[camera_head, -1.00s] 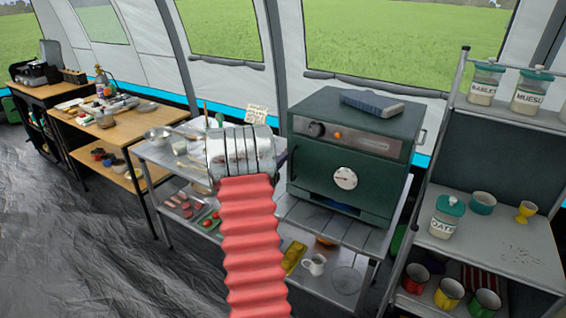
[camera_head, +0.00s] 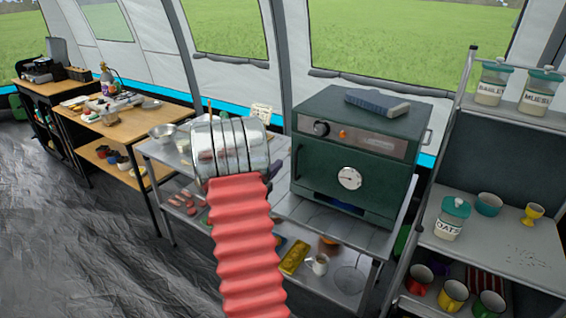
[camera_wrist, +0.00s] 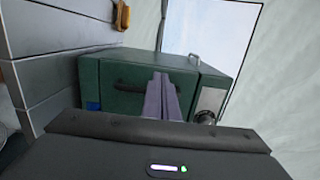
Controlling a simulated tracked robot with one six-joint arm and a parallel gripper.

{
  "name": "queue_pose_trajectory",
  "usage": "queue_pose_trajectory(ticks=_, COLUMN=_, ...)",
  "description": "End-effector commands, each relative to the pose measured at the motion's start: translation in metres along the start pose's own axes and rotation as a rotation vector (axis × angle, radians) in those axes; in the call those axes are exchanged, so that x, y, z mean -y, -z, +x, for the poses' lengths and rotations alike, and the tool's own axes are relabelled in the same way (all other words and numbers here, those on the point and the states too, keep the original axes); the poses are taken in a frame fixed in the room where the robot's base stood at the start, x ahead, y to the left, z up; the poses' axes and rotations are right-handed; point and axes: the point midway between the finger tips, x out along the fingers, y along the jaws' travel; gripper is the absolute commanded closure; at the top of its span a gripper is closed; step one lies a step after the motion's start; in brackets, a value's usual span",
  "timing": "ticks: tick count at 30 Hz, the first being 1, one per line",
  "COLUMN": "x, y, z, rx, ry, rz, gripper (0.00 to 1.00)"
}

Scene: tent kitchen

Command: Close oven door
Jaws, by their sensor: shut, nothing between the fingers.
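The dark green oven (camera_head: 318,165) stands on a metal table, with a round white dial on its front. Its door stands upright and looks close to flush with the body; I cannot tell whether a narrow gap remains. In the wrist view the oven (camera_wrist: 215,62) appears turned on its side, with a dark handle (camera_wrist: 127,84) across the door. My gripper (camera_wrist: 162,82) is shut and empty, its pale purple-grey fingers together in front of the door. I cannot tell whether they touch it.
The metal table (camera_head: 285,205) has a lower shelf with a jug (camera_head: 320,265). A grey object (camera_head: 377,102) lies on the oven. A shelf rack (camera_head: 505,240) with jars and cups stands close on the right. Dark floor (camera_head: 100,230) is open at the left.

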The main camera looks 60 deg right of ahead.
Motion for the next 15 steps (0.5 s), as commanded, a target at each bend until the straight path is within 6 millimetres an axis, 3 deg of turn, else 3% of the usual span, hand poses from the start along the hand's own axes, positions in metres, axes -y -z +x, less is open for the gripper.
queue_pose_trajectory(ticks=9, x=0.000, y=-0.006, z=-0.055, rx=0.003, ry=0.000, rz=0.001, gripper=1.00)
queue_pose_trajectory(ticks=15, x=0.000, y=-0.007, z=-0.071, rx=0.002, ry=0.000, rz=0.001, gripper=1.00)
